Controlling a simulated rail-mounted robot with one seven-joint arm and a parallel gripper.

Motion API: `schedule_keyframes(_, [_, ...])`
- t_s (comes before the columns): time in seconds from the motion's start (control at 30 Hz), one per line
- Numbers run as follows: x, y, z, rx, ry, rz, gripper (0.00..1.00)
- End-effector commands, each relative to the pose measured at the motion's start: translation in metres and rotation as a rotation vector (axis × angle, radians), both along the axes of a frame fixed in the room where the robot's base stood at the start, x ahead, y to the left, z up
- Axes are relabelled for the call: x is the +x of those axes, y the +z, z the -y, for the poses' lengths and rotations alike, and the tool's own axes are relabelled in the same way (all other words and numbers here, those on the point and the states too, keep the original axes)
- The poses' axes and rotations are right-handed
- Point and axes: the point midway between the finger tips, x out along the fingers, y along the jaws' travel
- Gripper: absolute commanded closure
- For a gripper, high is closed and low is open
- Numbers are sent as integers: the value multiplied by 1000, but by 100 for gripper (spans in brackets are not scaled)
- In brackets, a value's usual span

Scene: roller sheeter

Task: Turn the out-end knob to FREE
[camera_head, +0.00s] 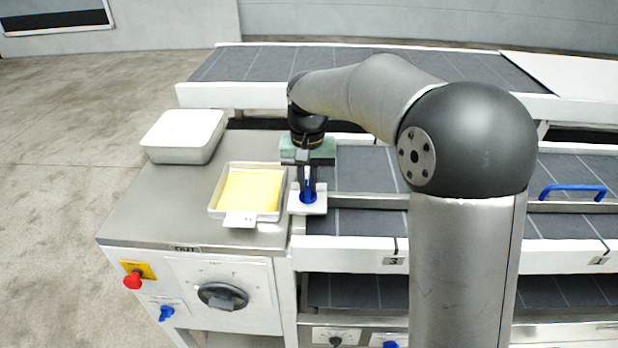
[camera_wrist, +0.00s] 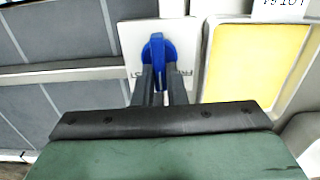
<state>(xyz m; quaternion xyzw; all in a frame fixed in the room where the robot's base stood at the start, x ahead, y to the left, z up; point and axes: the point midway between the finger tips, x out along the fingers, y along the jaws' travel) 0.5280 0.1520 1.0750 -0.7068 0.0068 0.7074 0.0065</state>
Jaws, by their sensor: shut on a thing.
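A blue knob (camera_head: 308,197) sits on a white plate (camera_head: 296,205) at the left end of the middle belt, beside the cabinet top. My gripper (camera_head: 308,186) reaches down onto this knob from above. In the wrist view the gripper (camera_wrist: 160,88) has its two dark fingers closed on either side of the knob (camera_wrist: 158,48).
A tray with a yellow sheet (camera_head: 250,190) stands close left of the knob. A white-lidded box (camera_head: 184,135) is farther back. The cabinet front carries a red knob (camera_head: 133,280), a large black dial (camera_head: 222,296) and another blue knob (camera_head: 166,313). A blue handle (camera_head: 573,190) is at right.

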Motion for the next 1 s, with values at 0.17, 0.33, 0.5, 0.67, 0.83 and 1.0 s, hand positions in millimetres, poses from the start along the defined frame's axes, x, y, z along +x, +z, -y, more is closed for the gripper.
schedule_keyframes(0.17, [0,2,-2,1,166,1,100])
schedule_keyframes(0.33, [0,2,-3,0,327,2,100])
schedule_keyframes(0.5, [0,2,-4,0,474,3,100])
schedule_keyframes(0.67, [-1,2,-6,0,591,3,100])
schedule_keyframes(0.83, [-2,2,-6,1,682,3,100])
schedule_keyframes(1.0, [-2,1,-7,1,739,3,100])
